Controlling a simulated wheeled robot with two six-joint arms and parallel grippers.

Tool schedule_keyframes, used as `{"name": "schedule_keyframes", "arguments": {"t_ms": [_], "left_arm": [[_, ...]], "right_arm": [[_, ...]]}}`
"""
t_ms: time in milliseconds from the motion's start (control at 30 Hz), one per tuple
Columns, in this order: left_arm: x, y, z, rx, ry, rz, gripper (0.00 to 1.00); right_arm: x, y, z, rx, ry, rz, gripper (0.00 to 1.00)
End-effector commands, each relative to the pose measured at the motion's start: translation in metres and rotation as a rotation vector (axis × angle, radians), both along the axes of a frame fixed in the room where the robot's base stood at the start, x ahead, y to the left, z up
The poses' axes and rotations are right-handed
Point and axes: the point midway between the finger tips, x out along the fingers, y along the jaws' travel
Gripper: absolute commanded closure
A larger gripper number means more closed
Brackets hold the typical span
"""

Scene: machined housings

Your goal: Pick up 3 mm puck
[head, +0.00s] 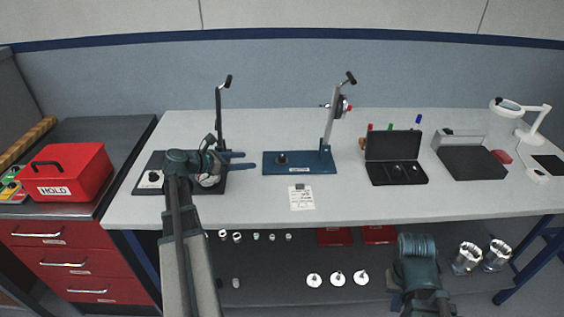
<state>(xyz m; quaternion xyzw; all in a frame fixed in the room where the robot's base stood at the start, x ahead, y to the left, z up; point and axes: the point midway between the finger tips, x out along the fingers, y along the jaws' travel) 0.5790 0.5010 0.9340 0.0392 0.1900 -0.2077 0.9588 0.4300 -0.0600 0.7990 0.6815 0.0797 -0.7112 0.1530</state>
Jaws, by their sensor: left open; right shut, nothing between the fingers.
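No puck can be picked out by a 3 mm marking; the labels are too small to read. Three round white discs with raised centres (337,279) lie in a row on the lower shelf.
A blue-based press stand (300,163) stands mid-bench, a paper card (301,198) before it. An open black case (397,176) and a magnifier lamp (535,121) stand right. A red HOLD box (68,172) is left. Several small cylinders (238,237) stand below.

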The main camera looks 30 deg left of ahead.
Motion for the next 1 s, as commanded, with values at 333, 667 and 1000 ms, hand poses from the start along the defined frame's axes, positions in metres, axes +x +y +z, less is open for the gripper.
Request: {"name": "schedule_keyframes", "arguments": {"t_ms": [333, 667, 1000], "left_arm": [[0.047, -0.022, -0.024, 0.002, 0.0, -0.006, 0.3], [0.073, -0.035, -0.033, 0.003, 0.001, -0.004, 0.3], [0.085, -0.042, -0.036, 0.004, 0.001, -0.006, 0.3]], "right_arm": [[0.0, 0.0, -0.024, 0.0, 0.0, 0.0, 1.0], [0.0, 0.0, -0.032, 0.0, 0.0, 0.0, 1.0], [0.0, 0.0, -0.035, 0.0, 0.0, 0.0, 1.0]]}}
